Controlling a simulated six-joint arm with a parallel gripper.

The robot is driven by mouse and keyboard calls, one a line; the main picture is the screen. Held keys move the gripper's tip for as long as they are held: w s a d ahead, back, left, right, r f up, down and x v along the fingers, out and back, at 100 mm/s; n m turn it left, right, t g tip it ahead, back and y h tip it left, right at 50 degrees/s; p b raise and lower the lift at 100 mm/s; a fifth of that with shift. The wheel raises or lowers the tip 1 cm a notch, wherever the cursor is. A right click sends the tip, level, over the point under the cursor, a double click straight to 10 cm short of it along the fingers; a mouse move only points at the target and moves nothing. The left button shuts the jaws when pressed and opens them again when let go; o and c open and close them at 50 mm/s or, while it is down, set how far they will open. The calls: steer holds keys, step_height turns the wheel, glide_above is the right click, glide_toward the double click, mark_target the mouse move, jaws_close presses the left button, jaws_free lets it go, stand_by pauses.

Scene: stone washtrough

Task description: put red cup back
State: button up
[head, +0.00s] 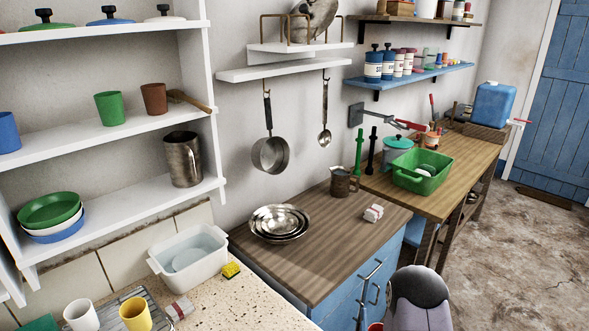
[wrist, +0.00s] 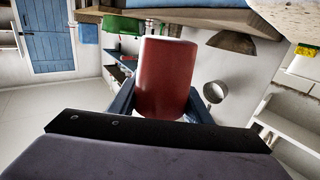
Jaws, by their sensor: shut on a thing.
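A red cup (wrist: 165,75) fills the middle of the wrist view. My gripper (wrist: 163,88) is shut on it, with one dark blue finger on each side. In the head view only a small patch of red (head: 375,327) shows at the bottom edge, beside my grey wrist; the rest is hidden or out of frame. On the left shelf (head: 90,137) stand a blue cup (head: 8,132), a green cup (head: 109,108) and a brown cup (head: 153,98). A white cup (head: 81,315) and a yellow cup (head: 135,314) are on the counter.
A metal jug (head: 183,160) and stacked plates (head: 50,212) occupy the lower shelf. A white basin (head: 188,255) is on the stone counter. Steel bowls (head: 280,222) sit on the wooden cabinet top. A pan (head: 270,153) and ladle (head: 325,137) hang on the wall.

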steer(key=a+y, duration=0.1)
steer(key=a, duration=0.2)
steer(key=a+n+y, duration=0.1)
steer(key=a, duration=0.2)
steer(key=shift+w+n+y, duration=0.15)
steer(key=shift+n+y, duration=0.15)
